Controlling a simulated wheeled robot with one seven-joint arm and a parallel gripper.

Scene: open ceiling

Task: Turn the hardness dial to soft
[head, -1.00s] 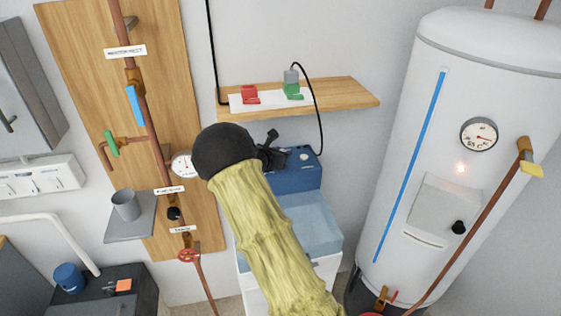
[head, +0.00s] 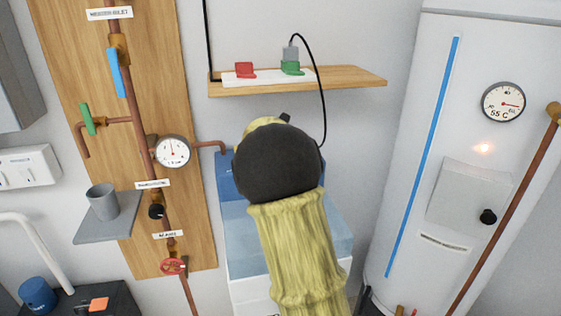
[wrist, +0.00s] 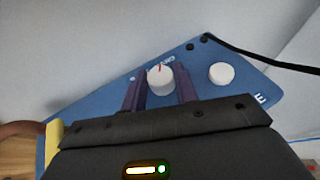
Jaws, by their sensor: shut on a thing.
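A blue control panel (wrist: 100,92) fills the middle of the wrist view. It carries a white dial (wrist: 160,77) with a red pointer mark, next to small white lettering that is partly hidden. My gripper (wrist: 160,92) has its two purple fingers on either side of this dial, shut on it. A second white dial (wrist: 222,73) sits to the right, clear of the fingers. In the head view the blue unit (head: 229,178) is mostly behind my black wrist and yellow-sleeved arm, which hide the gripper and both dials.
A wooden shelf (head: 345,80) with red and green plugs is above the unit; a black cable (head: 324,115) hangs from it. A pipe board with a gauge (head: 172,150) stands left. A white tank (head: 420,170) stands right.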

